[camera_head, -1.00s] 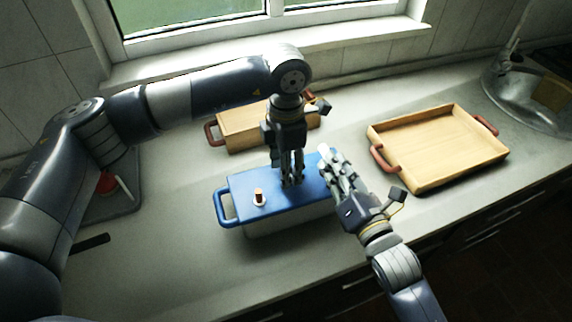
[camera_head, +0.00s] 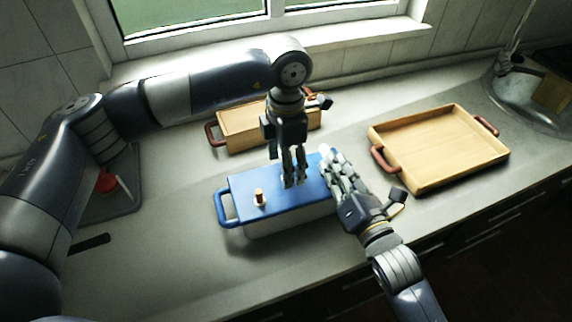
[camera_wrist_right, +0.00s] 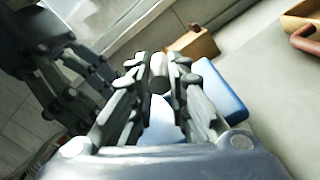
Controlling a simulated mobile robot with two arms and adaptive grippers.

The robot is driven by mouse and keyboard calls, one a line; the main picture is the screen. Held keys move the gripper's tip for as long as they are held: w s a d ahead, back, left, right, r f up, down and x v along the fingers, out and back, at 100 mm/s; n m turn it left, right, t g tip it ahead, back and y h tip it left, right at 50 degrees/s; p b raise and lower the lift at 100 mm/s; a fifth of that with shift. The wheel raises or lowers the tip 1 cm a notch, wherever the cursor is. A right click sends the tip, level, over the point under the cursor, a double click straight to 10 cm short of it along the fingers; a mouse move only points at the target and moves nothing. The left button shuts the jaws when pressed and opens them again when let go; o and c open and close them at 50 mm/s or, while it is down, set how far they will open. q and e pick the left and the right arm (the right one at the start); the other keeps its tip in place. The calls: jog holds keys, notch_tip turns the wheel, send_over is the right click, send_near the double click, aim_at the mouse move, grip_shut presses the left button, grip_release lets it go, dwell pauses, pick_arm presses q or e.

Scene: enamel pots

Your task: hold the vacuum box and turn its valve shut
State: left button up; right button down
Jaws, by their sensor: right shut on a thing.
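The vacuum box (camera_head: 262,222) stands on the counter, with a pale body, a blue lid and a blue handle at its left end. In the right wrist view, blue box surface (camera_wrist_right: 218,92) shows beside and between the fingers.
A wooden box (camera_head: 240,130) with reddish handles stands behind, near the window. An empty wooden tray (camera_head: 440,150) is at the right. A sink (camera_head: 530,100) is at far right. A dark mat (camera_head: 120,200) with a red-topped item lies at left.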

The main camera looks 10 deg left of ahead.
pick_arm(q)
notch_tip(320, 180, up, 11)
jog(key=shift+f, duration=0.15)
dwell(0.4)
pick_arm(e)
jog(key=c, duration=1.5)
grip_release()
jog(key=shift+o, duration=0.2)
jog(key=v, duration=1.2)
pick_arm(q)
notch_tip(320, 180, up, 6)
jog(key=p, duration=0.6)
pick_arm(e)
notch_tip(320, 180, up, 6)
